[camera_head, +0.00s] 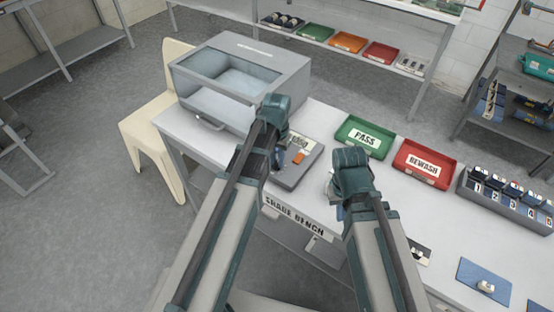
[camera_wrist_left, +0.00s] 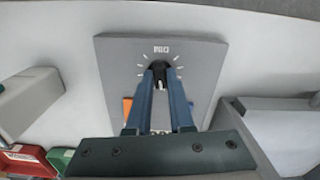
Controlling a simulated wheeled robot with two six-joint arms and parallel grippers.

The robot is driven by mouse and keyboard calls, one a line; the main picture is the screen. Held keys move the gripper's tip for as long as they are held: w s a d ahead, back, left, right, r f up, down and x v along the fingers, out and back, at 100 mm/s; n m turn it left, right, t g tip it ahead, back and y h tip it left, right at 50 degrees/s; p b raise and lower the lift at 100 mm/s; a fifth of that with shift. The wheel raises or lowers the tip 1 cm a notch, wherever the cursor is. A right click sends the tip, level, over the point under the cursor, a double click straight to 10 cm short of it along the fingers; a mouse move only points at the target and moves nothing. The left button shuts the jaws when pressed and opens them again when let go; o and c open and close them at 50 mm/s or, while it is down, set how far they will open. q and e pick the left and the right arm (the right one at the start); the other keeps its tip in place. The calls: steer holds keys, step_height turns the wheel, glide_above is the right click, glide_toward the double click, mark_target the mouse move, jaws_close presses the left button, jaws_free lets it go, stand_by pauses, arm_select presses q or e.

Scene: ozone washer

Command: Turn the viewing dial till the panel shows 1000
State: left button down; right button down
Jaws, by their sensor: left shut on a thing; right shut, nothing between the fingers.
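The grey control panel (camera_head: 312,165) lies on the bench just right of my left gripper (camera_head: 278,160). It carries an orange button (camera_head: 299,157) and a small pale display (camera_head: 300,141) whose figures are too small to read. In the left wrist view, the panel (camera_wrist_left: 115,60) shows the dial (camera_wrist_left: 158,66), dark and ringed by white tick marks, largely hidden by my fingers. My left gripper (camera_wrist_left: 159,80) is shut on the dial. My right gripper (camera_head: 336,198) is shut and empty near the bench's front edge, partly hidden by its wrist.
A grey glass-topped cabinet (camera_head: 290,82) stands behind the panel. A green PASS tray (camera_head: 347,143) and red REWASH tray (camera_head: 403,166) lie to the right. A numbered rack (camera_head: 500,207) and blue mat (camera_head: 470,272) are farther right. A cream chair (camera_head: 140,130) stands left.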

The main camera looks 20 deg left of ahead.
mark_target(277, 163)
stand_by(0.3)
arm_select(q)
steer(key=c, duration=0.8)
jaws_free()
steer(key=shift+r, duration=0.1)
arm_select(e)
steer(key=shift+r, duration=0.15)
arm_select(q)
step_height(277, 163, up, 14)
steer(key=p, duration=1.4)
arm_select(e)
step_height(277, 163, up, 14)
steer(key=shift+f, duration=0.2)
arm_select(q)
steer(key=shift+s+d+f, duration=0.1)
steer(key=shift+f, duration=0.15)
steer(key=s+d+m+y, duration=0.1)
steer(key=s+d, duration=0.9)
steer(key=s, duration=0.4)
steer(key=shift+f+b, duration=0.15)
steer(key=shift+b, duration=0.2)
arm_select(e)
steer(key=shift+f, duration=0.3)
